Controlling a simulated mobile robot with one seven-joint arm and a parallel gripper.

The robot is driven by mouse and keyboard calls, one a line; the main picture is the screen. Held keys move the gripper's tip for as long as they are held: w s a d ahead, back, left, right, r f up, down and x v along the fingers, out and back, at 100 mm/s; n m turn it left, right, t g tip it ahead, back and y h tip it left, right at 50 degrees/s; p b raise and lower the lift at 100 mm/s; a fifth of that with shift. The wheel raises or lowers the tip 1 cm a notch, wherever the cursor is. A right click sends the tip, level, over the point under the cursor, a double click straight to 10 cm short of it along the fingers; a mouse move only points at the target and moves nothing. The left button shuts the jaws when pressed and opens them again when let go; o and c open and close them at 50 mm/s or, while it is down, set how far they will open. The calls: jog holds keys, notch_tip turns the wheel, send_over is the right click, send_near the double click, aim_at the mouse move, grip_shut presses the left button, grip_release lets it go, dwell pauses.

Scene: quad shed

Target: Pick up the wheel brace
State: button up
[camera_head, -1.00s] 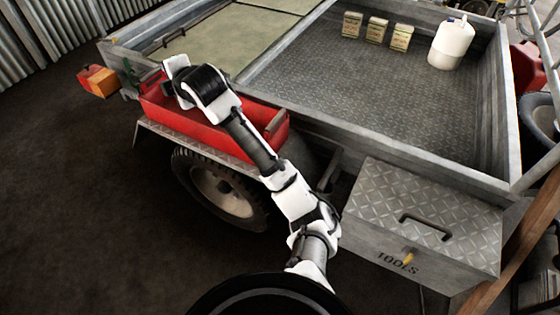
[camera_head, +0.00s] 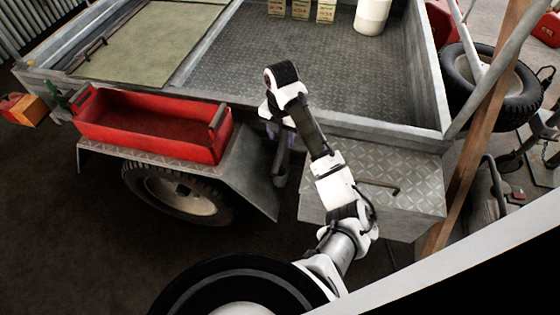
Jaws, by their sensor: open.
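I cannot make out a wheel brace with certainty in the head view. My gripper (camera_head: 281,131) points down beside the trailer's side wall, between the mudguard and the tool box. It is partly hidden by my own wrist, and its jaws are open, with nothing seen held. Just below it is a dark upright tube-like part (camera_head: 281,170) by the trailer side; whether anything stands in it is not clear. A red open tray (camera_head: 150,143) lies on the mudguard, left of my gripper, and its visible floor looks bare.
The grey trailer bed (camera_head: 300,65) holds several small boxes (camera_head: 300,9) and a white container (camera_head: 372,14) at the back. A metal tool box (camera_head: 410,200) stands right of my arm. A wooden post (camera_head: 478,150) and spare tyre (camera_head: 495,88) are at the right.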

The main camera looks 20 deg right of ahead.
notch_tip(320, 180, down, 3)
jog(key=shift+f+b, duration=0.15)
jog(key=shift+b, duration=0.25)
jog(key=shift+s+a+f, duration=0.1)
jog(key=shift+s+f, duration=0.05)
jog(key=shift+f, duration=1.2)
jog(key=shift+s+a+f, duration=0.1)
jog(key=shift+f, duration=1.2)
grip_shut()
